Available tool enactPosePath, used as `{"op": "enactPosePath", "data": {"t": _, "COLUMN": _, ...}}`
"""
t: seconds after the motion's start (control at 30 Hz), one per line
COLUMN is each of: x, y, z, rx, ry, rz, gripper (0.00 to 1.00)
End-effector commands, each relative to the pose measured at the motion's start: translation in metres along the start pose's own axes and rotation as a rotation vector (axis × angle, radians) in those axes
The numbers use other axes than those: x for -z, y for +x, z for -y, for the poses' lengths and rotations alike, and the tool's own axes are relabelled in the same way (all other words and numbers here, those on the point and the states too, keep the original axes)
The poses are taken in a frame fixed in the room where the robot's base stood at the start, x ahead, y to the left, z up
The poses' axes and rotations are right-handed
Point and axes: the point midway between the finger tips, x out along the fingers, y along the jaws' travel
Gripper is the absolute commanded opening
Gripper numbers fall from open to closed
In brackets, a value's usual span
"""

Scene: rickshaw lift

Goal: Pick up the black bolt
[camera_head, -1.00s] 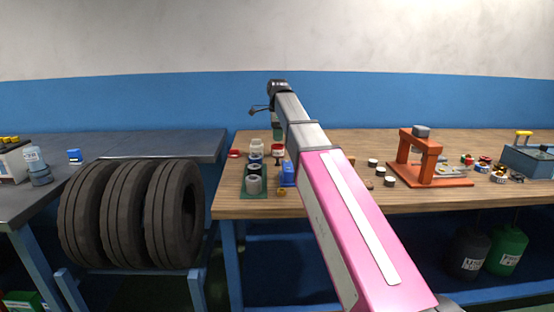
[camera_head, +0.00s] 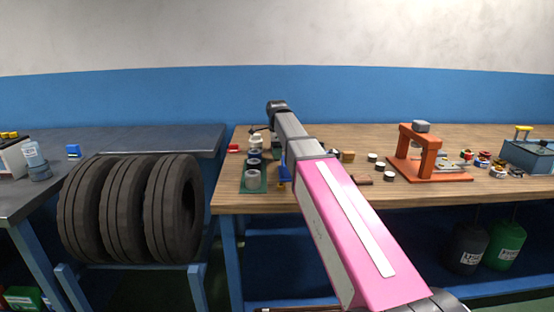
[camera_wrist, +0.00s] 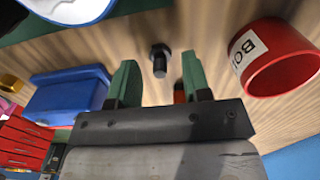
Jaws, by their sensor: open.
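In the wrist view, the black bolt (camera_wrist: 159,61) is on the wooden bench top, its round head toward the top of the picture. My gripper (camera_wrist: 157,78) is open, with its two green fingers on either side of the bolt's line. The bolt appears between and a little beyond the fingertips, and I cannot tell the height gap. In the head view, my arm reaches over the workbench (camera_head: 330,196), with its end among the containers at the back left. The bolt cannot be made out there, and the fingers are hidden.
In the wrist view, a red labelled cup (camera_wrist: 282,62) stands close right of the fingers. A blue box (camera_wrist: 66,94) is at left, and a white-and-blue container (camera_wrist: 68,8) at top left. An orange press (camera_head: 428,155) stands further right on the bench. Tyres (camera_head: 125,210) stand left.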

Motion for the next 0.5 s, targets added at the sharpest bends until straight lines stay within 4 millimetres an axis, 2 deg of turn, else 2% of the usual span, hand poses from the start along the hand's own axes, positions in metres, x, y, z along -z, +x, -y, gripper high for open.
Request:
{"op": "enactPosePath", "data": {"t": 0.1, "x": 0.0001, "y": 0.0086, "z": -0.0004, "rx": 0.0, "ry": 0.0, "rz": 0.0, "gripper": 0.44}}
{"op": "enactPosePath", "data": {"t": 0.3, "x": 0.0, "y": 0.0088, "z": 0.0, "rx": 0.001, "ry": 0.0, "rz": 0.0, "gripper": 0.44}}
{"op": "enactPosePath", "data": {"t": 0.43, "x": 0.0, "y": 0.0088, "z": -0.0001, "rx": 0.001, "ry": 0.0, "rz": 0.0, "gripper": 0.02}}
{"op": "enactPosePath", "data": {"t": 0.5, "x": 0.0, "y": 0.0088, "z": -0.0001, "rx": 0.001, "ry": 0.0, "rz": 0.0, "gripper": 0.0}}
